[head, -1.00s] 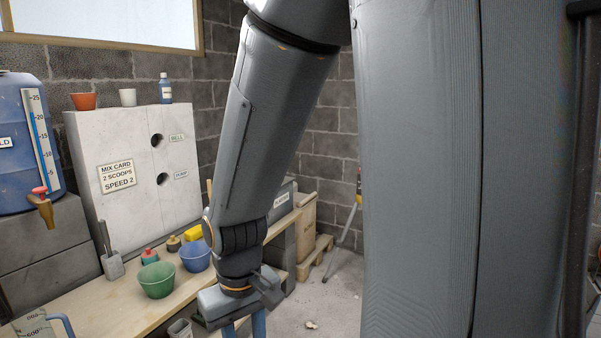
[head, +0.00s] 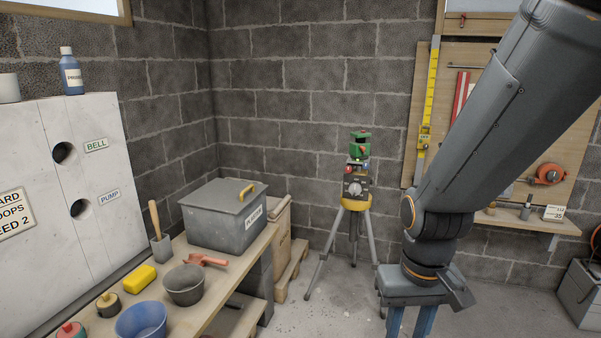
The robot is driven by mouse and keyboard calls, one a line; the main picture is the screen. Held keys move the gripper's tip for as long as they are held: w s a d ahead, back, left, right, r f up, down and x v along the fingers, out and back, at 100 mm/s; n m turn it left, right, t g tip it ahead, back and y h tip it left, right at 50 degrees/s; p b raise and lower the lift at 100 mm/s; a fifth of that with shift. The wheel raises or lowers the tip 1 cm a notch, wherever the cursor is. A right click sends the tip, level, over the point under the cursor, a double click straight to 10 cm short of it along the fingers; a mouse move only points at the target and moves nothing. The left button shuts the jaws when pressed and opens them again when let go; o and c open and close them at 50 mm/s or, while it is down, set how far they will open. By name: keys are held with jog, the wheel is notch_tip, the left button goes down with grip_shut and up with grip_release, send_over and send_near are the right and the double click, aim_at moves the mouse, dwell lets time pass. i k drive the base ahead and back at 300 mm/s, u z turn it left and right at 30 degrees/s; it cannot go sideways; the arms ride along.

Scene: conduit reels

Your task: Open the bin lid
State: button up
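The bin (head: 226,230) is a grey box with a label that seems to read PLASTER. It stands at the far end of the wooden bench, left of centre in the head view. Its flat grey lid (head: 215,196) lies shut on top. The fingertips are cut off by the bottom edge.
The bench (head: 205,295) also holds a dark bowl (head: 184,285), a blue bowl (head: 141,321), a yellow sponge (head: 139,279), a red scoop (head: 205,260) and a wooden-handled tool (head: 158,232). A tripod (head: 340,235) with a green-topped instrument stands between bin and arm.

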aim_at(224, 195)
jog(key=z, duration=0.3)
jog(key=i, duration=1.4)
jog(key=u, duration=0.4)
jog(key=i, duration=1)
jog(key=u, duration=1.15)
jog(key=i, duration=0.5)
jog(key=u, duration=0.5)
